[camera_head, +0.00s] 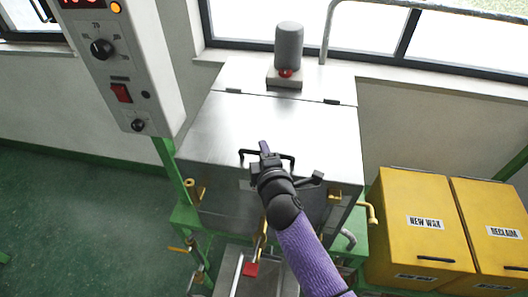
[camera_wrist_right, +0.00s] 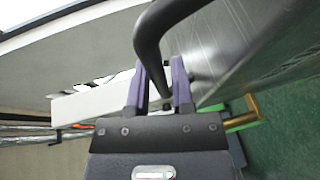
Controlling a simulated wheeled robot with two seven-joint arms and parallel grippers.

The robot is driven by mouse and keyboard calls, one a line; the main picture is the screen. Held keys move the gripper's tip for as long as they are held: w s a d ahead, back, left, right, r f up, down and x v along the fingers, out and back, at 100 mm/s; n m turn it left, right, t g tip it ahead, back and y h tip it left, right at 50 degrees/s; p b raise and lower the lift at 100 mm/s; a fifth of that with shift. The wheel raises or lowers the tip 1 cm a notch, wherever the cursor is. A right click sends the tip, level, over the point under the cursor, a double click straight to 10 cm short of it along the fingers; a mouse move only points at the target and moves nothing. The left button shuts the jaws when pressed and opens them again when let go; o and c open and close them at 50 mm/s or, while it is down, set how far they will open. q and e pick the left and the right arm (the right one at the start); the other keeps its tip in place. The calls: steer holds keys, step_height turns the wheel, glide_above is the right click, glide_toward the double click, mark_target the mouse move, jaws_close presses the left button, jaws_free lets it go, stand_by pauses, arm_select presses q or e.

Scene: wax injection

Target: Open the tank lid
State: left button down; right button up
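The tank lid (camera_head: 245,125) is a flat grey metal panel, lying closed on the tank, with hinges along its far edge. Its black bar handle (camera_head: 287,156) is near the front edge; it also shows as a thick curved bar in the right wrist view (camera_wrist_right: 150,42). My right gripper (camera_head: 265,148) is at the handle. In the right wrist view its two purple fingers (camera_wrist_right: 159,75) stand apart, with part of the handle between them and a gap beside the right finger. Contact with the handle is unclear. My left gripper is out of view.
A grey cylinder on a block (camera_head: 288,50) stands behind the lid. A control box (camera_head: 120,60) with knobs hangs at the left. Yellow bins, NEW WAX (camera_head: 415,205) and RECLAIM (camera_head: 490,215), stand at the right. A brass bent pipe (camera_head: 372,212) sticks out at the tank's right.

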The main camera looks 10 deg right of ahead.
jaws_close()
stand_by(1.1)
